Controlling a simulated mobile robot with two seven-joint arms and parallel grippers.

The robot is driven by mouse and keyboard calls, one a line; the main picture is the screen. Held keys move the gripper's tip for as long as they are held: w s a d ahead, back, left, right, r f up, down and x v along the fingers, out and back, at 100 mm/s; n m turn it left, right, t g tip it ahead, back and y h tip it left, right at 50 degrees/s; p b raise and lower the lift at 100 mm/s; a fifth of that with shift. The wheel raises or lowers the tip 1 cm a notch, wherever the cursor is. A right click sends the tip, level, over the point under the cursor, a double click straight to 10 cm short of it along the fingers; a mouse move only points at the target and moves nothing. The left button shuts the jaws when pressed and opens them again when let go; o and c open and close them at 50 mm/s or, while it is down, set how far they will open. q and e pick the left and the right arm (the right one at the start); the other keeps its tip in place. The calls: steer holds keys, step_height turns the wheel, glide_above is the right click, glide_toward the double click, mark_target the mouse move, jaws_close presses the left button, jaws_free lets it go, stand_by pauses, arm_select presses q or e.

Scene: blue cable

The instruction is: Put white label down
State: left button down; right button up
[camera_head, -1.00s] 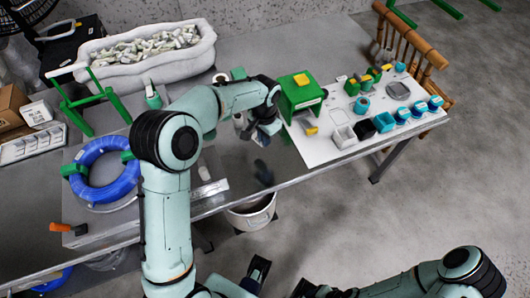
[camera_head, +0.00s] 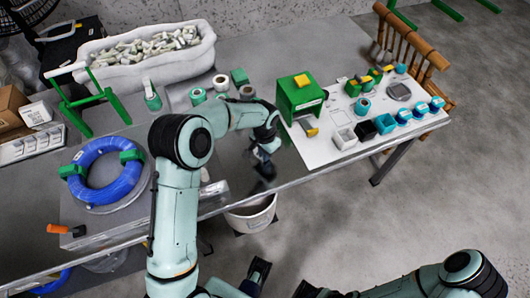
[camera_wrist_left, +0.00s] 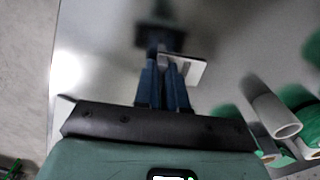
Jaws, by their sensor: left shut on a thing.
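My left gripper (camera_head: 265,172) is over the bare table area left of the white board. In the left wrist view its two fingers (camera_wrist_left: 167,72) are close together on a small white label (camera_wrist_left: 192,70). The label sticks out flat to the right of the fingertips, just above the grey table (camera_wrist_left: 235,60). A dark blurred shape lies beyond the fingertips. In the head view the label cannot be made out. My right arm (camera_head: 465,270) is at the bottom right, and the state of its gripper is unclear.
The white board (camera_head: 317,150) with a green dispenser (camera_head: 298,97) and small bins stands to the right. Rolls (camera_head: 221,83) stand behind. A blue cable coil (camera_head: 103,192) lies at left. A white bucket (camera_head: 252,217) is below the table's front edge.

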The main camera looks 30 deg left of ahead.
arm_select(q)
steer(key=c, duration=1.2)
jaws_free()
steer(key=shift+f, duration=0.15)
steer(key=shift+r, duration=0.35)
step_height(320, 180, up, 12)
steer(key=p, duration=0.1)
steer(key=shift+f, duration=0.15)
steer(key=shift+s, duration=0.1)
